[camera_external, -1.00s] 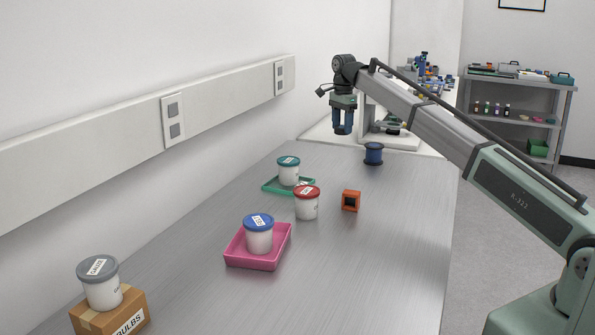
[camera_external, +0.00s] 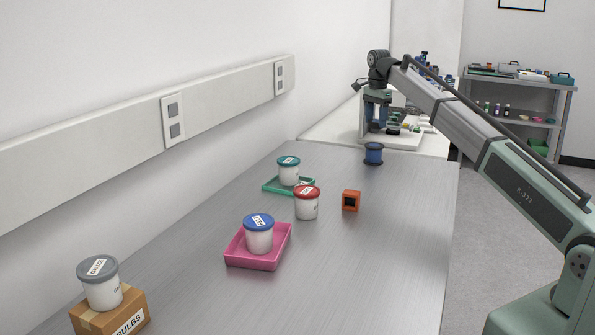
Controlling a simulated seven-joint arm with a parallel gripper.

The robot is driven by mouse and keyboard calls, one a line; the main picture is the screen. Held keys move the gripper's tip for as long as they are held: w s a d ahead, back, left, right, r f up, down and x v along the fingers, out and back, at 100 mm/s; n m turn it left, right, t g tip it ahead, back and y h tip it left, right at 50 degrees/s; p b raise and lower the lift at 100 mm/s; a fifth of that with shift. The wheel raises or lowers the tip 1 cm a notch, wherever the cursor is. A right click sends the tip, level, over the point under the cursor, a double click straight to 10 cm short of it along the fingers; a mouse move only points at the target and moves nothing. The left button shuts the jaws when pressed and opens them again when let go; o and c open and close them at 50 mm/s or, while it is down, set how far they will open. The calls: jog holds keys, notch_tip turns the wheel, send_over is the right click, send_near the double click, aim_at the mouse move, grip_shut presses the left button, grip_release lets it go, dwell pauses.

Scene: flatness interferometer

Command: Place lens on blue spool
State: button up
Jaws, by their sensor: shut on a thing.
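The blue spool (camera_external: 373,153) stands upright near the far end of the grey table, close to its right side. My gripper (camera_external: 376,128) points down above the spool in the picture, with a visible gap between its dark blue fingers and the spool. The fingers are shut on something. The lens itself is too small or hidden to make out between them.
An orange block with a dark opening (camera_external: 351,201) stands nearer. A red-lidded jar (camera_external: 306,205) is left of it. A teal-lidded jar sits on a green tray (camera_external: 270,188), a blue-lidded jar on a pink tray (camera_external: 246,262). A grey-lidded jar tops a cardboard box (camera_external: 128,321).

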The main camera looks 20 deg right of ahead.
aim_at(374, 145)
jog(key=shift+f, duration=3.2)
jog(key=o, duration=1.1)
jog(key=shift+f, duration=0.1)
notch_tip(374, 145, up, 12)
jog(key=shift+r, duration=0.15)
